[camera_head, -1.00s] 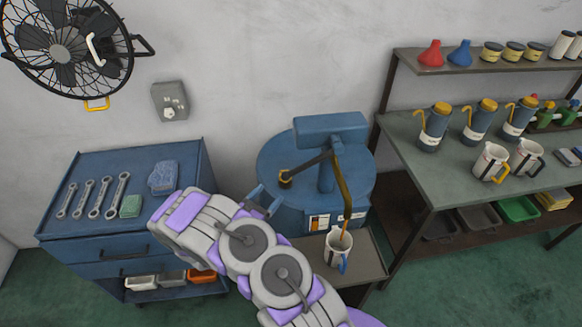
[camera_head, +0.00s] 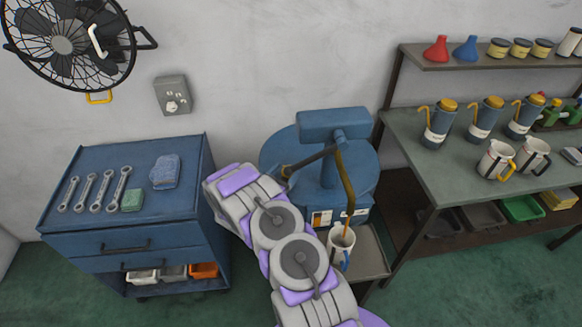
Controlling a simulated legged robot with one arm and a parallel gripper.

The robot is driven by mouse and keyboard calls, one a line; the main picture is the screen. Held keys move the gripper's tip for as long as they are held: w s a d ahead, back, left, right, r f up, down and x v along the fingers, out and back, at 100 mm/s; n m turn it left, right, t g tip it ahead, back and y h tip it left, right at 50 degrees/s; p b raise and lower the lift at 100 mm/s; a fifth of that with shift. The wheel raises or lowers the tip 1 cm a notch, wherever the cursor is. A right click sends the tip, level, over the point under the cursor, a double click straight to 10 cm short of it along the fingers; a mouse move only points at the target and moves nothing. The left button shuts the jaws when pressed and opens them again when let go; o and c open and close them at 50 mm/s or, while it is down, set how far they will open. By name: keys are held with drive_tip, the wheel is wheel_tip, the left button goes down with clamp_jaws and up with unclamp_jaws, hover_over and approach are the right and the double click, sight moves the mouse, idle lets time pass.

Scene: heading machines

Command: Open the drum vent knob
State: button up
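The blue drum (camera_head: 364,172) stands against the wall in the middle of the head view. A small dark brass-coloured knob (camera_head: 287,171) shows at the left of its top, at the end of a dark bar. I take it for the vent knob, and its lower part is covered. My purple and white arm reaches up from the bottom to just left of the knob. My gripper is mostly hidden behind the arm's end. I cannot tell whether it touches the knob, or whether its fingers are open or shut.
A curved brown spout (camera_head: 346,185) runs from the drum to a mug (camera_head: 341,248) on a low shelf in front. A blue tool cabinet (camera_head: 75,222) stands at left, and a workbench (camera_head: 443,178) with jugs and mugs at right. A fan (camera_head: 65,45) hangs upper left.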

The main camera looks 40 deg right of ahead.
drive_tip(key=shift+x, duration=2.25)
drive_tip(key=c, duration=1)
drive_tip(key=shift+o, duration=0.2)
drive_tip(key=shift+n+t+y+b, duration=0.3)
drive_tip(key=shift+n+t+b, duration=0.2)
drive_tip(key=shift+t+b, duration=0.15)
drive_tip(key=shift+w+f+n+t+y+b, duration=0.1)
drive_tip(key=shift+n+t+y+b, duration=0.3)
drive_tip(key=shift+n+t+b, duration=0.25)
drive_tip(key=n+t+y+b, duration=0.2)
drive_tip(key=t, duration=0.1)
drive_tip(key=shift+w+a, duration=0.2)
drive_tip(key=shift+w+a+n+t+y+b, duration=0.15)
drive_tip(key=shift+n+t+y+b, duration=0.25)
drive_tip(key=shift+n+t+y, duration=0.35)
drive_tip(key=shift+w+a+n+t+y+b, duration=0.1)
drive_tip(key=shift+n+t+y+b, duration=0.25)
drive_tip(key=shift+n+t+y, duration=0.35)
drive_tip(key=shift+a+y, duration=0.1)
drive_tip(key=shift+y, duration=0.35)
